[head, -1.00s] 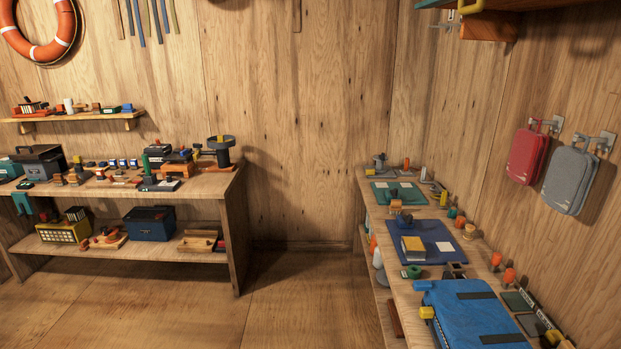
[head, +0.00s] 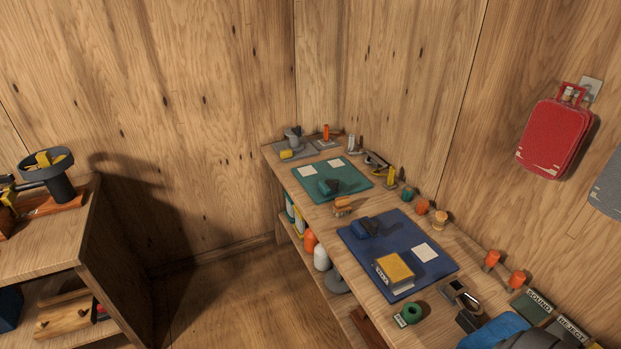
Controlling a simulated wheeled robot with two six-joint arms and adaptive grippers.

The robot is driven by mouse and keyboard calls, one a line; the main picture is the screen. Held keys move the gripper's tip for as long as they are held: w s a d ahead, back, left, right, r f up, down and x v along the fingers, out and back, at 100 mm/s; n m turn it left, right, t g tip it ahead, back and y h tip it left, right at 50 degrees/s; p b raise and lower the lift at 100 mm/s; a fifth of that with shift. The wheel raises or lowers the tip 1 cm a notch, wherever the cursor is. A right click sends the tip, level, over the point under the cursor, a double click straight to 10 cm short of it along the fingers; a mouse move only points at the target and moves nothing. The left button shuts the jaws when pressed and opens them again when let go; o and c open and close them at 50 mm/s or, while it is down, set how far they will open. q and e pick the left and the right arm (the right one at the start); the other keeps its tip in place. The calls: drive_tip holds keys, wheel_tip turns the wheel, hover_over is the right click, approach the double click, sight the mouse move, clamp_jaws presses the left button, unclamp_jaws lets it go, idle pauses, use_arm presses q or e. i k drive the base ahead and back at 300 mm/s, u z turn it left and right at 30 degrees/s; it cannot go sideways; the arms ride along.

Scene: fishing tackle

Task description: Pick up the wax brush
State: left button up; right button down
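Neither of my grippers is in view. I cannot tell for certain which thing is the wax brush. A small tan wooden piece (head: 342,206), shaped somewhat like a brush, is on the right bench (head: 316,214) between the green mat (head: 354,181) and the blue mat (head: 421,278). It is too small to make out its bristles. A dark green and black tool (head: 328,187) lies on the green mat. A dark blue tool (head: 364,229) lies on the blue mat, behind a yellow-topped block (head: 394,269).
A green ring (head: 411,313) and a blue case (head: 497,335) are at the bench's near end. Several orange-topped pegs, including one orange peg (head: 491,259), line the wall side. Bottles stand on the shelf below. Another bench (head: 62,240) is at left. The floor (head: 215,300) between is clear.

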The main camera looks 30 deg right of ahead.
sight(342, 207)
drive_tip(key=i, duration=2.2)
drive_tip(key=z, duration=3.15)
